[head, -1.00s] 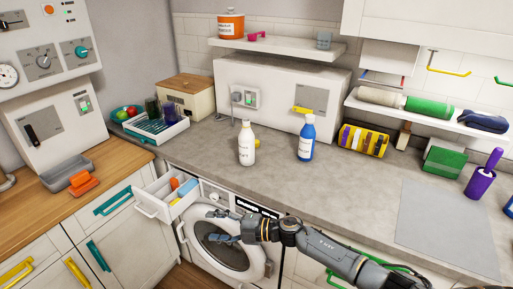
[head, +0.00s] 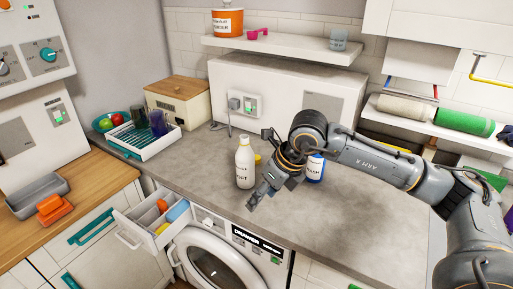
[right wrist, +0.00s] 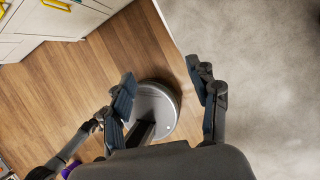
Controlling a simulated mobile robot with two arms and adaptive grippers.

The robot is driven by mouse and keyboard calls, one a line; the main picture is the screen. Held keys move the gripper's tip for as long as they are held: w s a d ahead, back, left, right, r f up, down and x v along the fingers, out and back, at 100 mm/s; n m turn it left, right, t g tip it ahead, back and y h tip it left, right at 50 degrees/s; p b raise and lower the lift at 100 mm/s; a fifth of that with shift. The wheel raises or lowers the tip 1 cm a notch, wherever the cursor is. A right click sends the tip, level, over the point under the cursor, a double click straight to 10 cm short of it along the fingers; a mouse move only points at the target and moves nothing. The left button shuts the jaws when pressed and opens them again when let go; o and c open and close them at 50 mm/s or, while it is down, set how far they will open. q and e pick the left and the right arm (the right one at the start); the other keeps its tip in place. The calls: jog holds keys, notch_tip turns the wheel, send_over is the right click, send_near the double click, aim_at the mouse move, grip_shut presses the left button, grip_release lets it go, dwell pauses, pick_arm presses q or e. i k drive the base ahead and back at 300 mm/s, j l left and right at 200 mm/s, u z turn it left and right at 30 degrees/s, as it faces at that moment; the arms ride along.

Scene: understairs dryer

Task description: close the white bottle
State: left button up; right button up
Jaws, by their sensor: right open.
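The white bottle (head: 245,164) stands upright on the grey counter in the head view, with a pale, narrow top. A small yellow piece (head: 258,159) shows just right of it, partly hidden; I cannot tell for sure whether it is a cap. My right gripper (head: 262,170) is just right of the bottle in the head view, its fingers apart and nothing between them. In the right wrist view the open right gripper (right wrist: 160,74) points down past the counter edge, and the bottle is not in that view. My left gripper is not in view.
A blue bottle (head: 316,169) stands behind my right arm, partly hidden. A dish rack (head: 146,138) is on the counter at left. An open drawer (head: 150,225) juts out beside the washing machine (head: 215,265). The counter front right of the white bottle is clear.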

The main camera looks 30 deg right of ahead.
aim_at(245, 162)
jog(key=i+l, duration=0.7)
jog(key=i, duration=0.1)
